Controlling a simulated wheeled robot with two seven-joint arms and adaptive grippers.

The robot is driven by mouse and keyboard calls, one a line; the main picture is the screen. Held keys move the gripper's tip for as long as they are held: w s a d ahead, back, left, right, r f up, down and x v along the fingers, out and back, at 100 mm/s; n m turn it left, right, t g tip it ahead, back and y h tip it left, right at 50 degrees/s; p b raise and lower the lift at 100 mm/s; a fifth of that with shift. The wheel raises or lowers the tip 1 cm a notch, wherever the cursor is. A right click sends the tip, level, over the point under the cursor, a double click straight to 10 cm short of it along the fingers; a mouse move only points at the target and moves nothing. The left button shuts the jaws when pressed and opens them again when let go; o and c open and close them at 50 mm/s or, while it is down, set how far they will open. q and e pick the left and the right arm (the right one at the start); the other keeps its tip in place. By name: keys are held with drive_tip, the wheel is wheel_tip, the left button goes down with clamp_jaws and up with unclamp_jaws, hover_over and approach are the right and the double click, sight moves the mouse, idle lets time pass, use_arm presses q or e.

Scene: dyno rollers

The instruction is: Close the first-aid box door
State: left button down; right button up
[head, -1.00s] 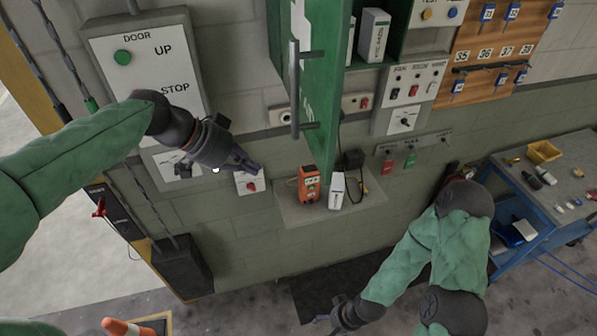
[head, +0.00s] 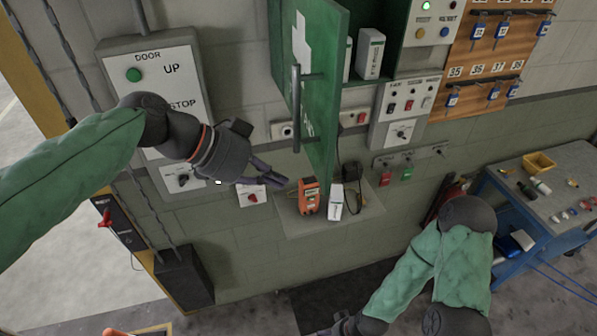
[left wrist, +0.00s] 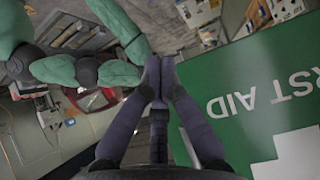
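The green first-aid box door (head: 318,85) stands open, jutting out from the wall, with a grey vertical bar handle (head: 296,108) on its outer face. The box (head: 398,30) is open behind it, with white packages (head: 369,54) inside. My left gripper (head: 284,182) is below and left of the door's lower edge, empty and apart from the handle. In the left wrist view its fingertips (left wrist: 159,72) are together, and the door (left wrist: 245,90) with upside-down lettering fills the right side. My right gripper (head: 340,326) is low at the picture's bottom edge, partly cut off.
An orange device (head: 309,197) and a white box (head: 336,202) sit on a small wall shelf (head: 365,220) below the door. A door control panel (head: 118,58) is at left. A blue cart (head: 503,207) stands at right.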

use_arm(q)
drive_tip(key=shift+w+d+f+p, duration=0.1)
drive_tip(key=shift+w+d+p, duration=0.1)
drive_tip(key=shift+d, duration=0.55)
drive_tip(key=shift+w+d+f+p, duration=0.1)
drive_tip(key=shift+w+d+p, duration=0.15)
drive_tip(key=shift+d, duration=0.5)
drive_tip(key=shift+w+d+f+p, duration=0.1)
drive_tip(key=shift+w+d+p, duration=0.1)
drive_tip(key=shift+d, duration=0.55)
drive_tip(key=shift+s+d, duration=0.1)
